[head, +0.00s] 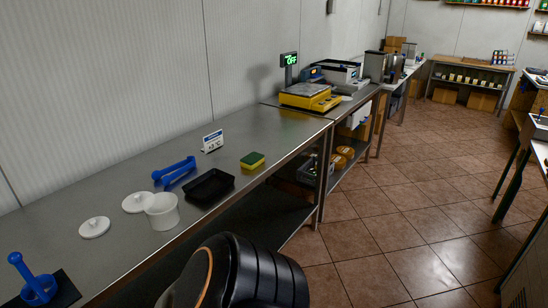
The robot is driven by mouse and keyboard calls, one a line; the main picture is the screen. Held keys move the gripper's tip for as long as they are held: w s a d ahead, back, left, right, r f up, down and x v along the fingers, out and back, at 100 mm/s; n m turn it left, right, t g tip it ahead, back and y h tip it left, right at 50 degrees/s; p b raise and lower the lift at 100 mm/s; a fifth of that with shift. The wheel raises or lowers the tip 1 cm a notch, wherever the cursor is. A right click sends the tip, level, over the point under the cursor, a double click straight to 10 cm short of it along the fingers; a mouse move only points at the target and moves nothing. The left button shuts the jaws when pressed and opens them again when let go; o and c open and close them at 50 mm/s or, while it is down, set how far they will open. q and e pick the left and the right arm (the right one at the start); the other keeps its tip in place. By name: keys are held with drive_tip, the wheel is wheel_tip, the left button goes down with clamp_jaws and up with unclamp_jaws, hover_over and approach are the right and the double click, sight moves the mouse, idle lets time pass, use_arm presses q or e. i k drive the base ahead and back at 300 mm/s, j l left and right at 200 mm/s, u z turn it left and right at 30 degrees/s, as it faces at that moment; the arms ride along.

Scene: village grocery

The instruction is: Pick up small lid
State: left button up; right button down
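Two round white lids with knobs lie on the steel counter (100,185) at the left of the head view. The nearer one (95,229) looks the smaller and lies flat with clear steel around it. The other lid (136,203) lies behind it to the right, beside a white round tub (162,213) that overlaps its edge in the picture. Neither of my grippers shows in this view. A black rounded link of my arm fills the bottom middle, in front of the counter's edge.
A black tray (209,187), blue handled tools (175,171), a price sign (212,141) and a yellow-green sponge (252,160) are further along the counter. A blue-handled tool (37,284) stands on a black mat at the near left. A yellow scale (310,96) stands beyond.

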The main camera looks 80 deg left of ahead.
sight(94, 227)
drive_tip(key=u, duration=1.55)
